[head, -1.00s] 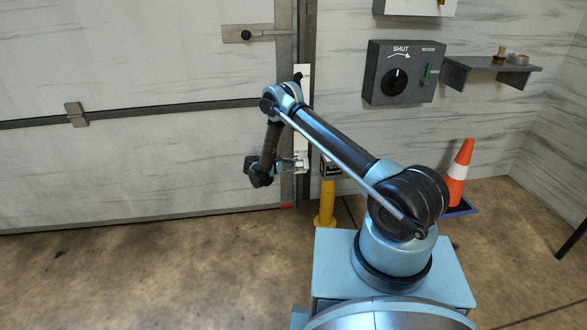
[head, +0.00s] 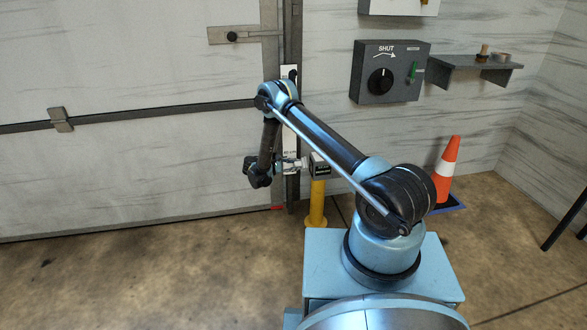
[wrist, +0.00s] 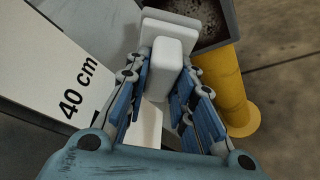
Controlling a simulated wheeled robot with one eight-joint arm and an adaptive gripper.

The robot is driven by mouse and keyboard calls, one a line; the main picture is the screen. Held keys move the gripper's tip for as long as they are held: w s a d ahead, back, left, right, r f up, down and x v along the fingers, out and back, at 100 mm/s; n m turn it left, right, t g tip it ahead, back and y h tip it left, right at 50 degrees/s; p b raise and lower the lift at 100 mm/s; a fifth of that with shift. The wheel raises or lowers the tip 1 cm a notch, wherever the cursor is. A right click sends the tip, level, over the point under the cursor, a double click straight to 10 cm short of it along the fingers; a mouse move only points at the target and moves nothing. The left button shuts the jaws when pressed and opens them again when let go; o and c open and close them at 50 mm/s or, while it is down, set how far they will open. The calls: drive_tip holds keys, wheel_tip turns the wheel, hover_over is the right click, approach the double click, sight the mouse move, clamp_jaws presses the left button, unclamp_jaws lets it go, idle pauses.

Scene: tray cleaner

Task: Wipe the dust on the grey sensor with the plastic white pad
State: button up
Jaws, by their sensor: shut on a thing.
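The white pad (wrist: 165,62) has a block-shaped grip and a wider flat plate at its far end. My gripper (wrist: 160,80) is shut on the grip, with blue-lined fingers on both sides. The grey sensor (wrist: 211,40) is a dark-framed box with a speckled, dusty face, just beyond the pad at the upper right. The plate overlaps the sensor's left edge in the wrist view; I cannot tell whether they touch. In the head view, my gripper (head: 291,163) is just left of the sensor (head: 320,166), and the pad is too small to make out clearly.
A yellow post (head: 317,203) stands under the sensor. A white measuring strip (wrist: 65,75) marked 40 cm runs close on the left, beside the large door (head: 130,160). A switch box (head: 400,92), a shelf (head: 470,66) and an orange cone (head: 447,165) are to the right.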

drive_tip(key=shift+w+d, duration=0.3)
drive_tip(key=shift+d, duration=0.65)
idle(0.6)
drive_tip(key=shift+s, duration=0.15)
drive_tip(key=s, duration=0.1)
drive_tip(key=s+d, duration=0.1)
drive_tip(key=s, duration=0.1)
idle(0.3)
